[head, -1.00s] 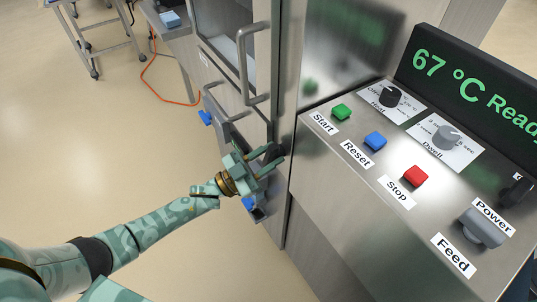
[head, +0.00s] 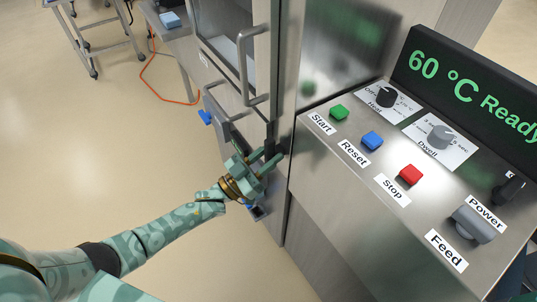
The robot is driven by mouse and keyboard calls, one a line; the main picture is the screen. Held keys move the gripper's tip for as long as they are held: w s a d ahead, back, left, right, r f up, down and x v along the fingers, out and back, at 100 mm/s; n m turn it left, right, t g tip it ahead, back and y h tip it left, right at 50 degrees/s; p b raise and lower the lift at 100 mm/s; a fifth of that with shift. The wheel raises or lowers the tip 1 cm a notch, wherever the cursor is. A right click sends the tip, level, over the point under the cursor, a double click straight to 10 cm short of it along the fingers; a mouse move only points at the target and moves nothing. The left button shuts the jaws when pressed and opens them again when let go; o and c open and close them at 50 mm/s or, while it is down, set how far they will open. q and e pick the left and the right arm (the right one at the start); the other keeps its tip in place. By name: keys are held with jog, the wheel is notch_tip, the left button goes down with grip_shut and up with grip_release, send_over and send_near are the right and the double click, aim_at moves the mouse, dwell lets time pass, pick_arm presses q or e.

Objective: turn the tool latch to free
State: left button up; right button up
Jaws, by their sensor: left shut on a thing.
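The tool latch (head: 270,135) is a small dark handle on the machine's steel front, left of the control panel. It now stands roughly upright, and its lower part is hidden by my left gripper. My left gripper (head: 268,160) comes in from the lower left and is shut on the latch. Any marking beside the latch is too small or hidden to read.
A door with a steel handle (head: 246,66) is just above the latch. The panel at right has Start (head: 338,112), Reset and Stop buttons, knobs and a display (head: 470,85) reading 60 °C Ready. The floor at left is open.

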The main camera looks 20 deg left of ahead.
pick_arm(q)
jog(key=shift+f, duration=0.1)
jog(key=o, duration=0.7)
jog(key=shift+s+a, duration=0.1)
jog(key=v, duration=1.6)
jog(key=shift+f, duration=0.15)
